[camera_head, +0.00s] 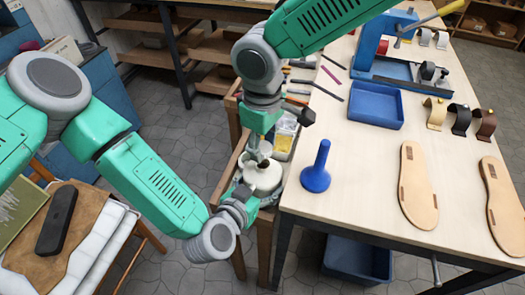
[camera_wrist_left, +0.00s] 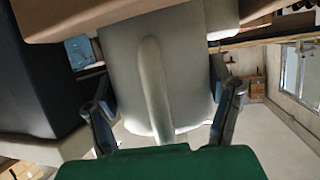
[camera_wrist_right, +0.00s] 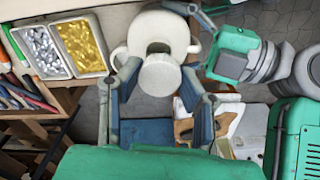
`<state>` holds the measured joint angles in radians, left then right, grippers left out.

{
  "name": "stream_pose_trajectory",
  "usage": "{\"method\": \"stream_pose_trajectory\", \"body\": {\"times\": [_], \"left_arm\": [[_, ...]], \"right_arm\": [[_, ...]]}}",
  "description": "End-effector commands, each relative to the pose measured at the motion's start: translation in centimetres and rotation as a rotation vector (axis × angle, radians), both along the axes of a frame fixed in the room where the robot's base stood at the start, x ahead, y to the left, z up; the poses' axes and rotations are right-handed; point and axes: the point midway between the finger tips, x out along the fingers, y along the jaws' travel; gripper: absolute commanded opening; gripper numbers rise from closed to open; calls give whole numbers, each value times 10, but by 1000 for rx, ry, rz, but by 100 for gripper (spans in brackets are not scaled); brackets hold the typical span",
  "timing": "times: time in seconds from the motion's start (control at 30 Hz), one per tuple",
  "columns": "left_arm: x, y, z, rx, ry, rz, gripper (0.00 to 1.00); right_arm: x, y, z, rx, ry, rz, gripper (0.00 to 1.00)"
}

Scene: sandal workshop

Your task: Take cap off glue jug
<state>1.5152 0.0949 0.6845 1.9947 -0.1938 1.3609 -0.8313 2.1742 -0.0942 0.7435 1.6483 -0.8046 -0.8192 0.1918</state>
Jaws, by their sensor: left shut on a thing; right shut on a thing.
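The white glue jug (camera_head: 264,180) stands at the left side of the workbench in the head view. My left gripper (camera_head: 240,206) is shut on it from the lower left. In the left wrist view the pale jug body (camera_wrist_left: 165,70), with a vertical ridge, sits between the fingers (camera_wrist_left: 165,115). My right gripper (camera_head: 262,155) comes down from above. In the right wrist view its fingers (camera_wrist_right: 158,95) are shut on the round white cap (camera_wrist_right: 160,76). The cap overlaps the jug (camera_wrist_right: 160,28), and a dark patch shows beside it. I cannot tell whether cap and jug touch.
Beside the jug are bins of silver (camera_wrist_right: 40,48) and yellow (camera_wrist_right: 80,44) small parts. On the workbench (camera_head: 345,150) stand a blue cone-shaped tool (camera_head: 317,172), a blue tray (camera_head: 376,106) and tan soles (camera_head: 417,188). A padded stool with leather lies at the lower left.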

Motion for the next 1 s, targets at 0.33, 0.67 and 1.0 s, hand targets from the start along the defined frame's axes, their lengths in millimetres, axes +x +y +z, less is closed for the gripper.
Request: {"method": "stream_pose_trajectory", "body": {"times": [0.33,0.67,1.0], "left_arm": [[0,0,-1,1,2,-1,85],[-1,0,0,0,1,-2,99],[-43,22,19,0,4,-5,99]], "right_arm": [[0,0,11,1,1,0,0],[0,0,11,0,0,0,0],[0,0,11,0,0,1,0]]}}
